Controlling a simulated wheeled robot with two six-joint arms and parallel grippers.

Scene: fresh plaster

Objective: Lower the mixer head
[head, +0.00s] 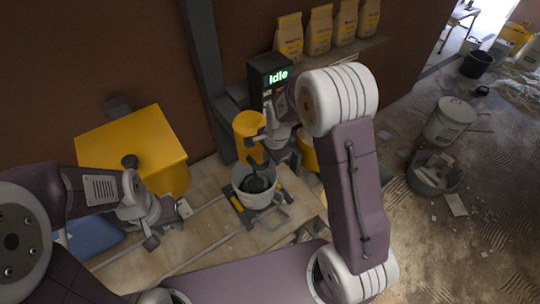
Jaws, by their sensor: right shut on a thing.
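The mixer stands at the middle of the bench, with a black control box (262,74) whose display reads "Idle". Its yellow mixer head (247,124) is partly hidden by my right arm. A dark paddle (256,169) reaches into a grey bucket (250,200) below. My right gripper (262,139) is at the head, shut on a part of it; the exact grip is hard to see. My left gripper (168,226) is open and empty over the bench, left of the bucket.
A yellow box (130,140) stands left on the wooden bench (205,235), near a blue item (92,236). Bags (318,30) line a shelf behind. A white bucket (449,122) and a rubble tub (433,178) stand on the floor at right.

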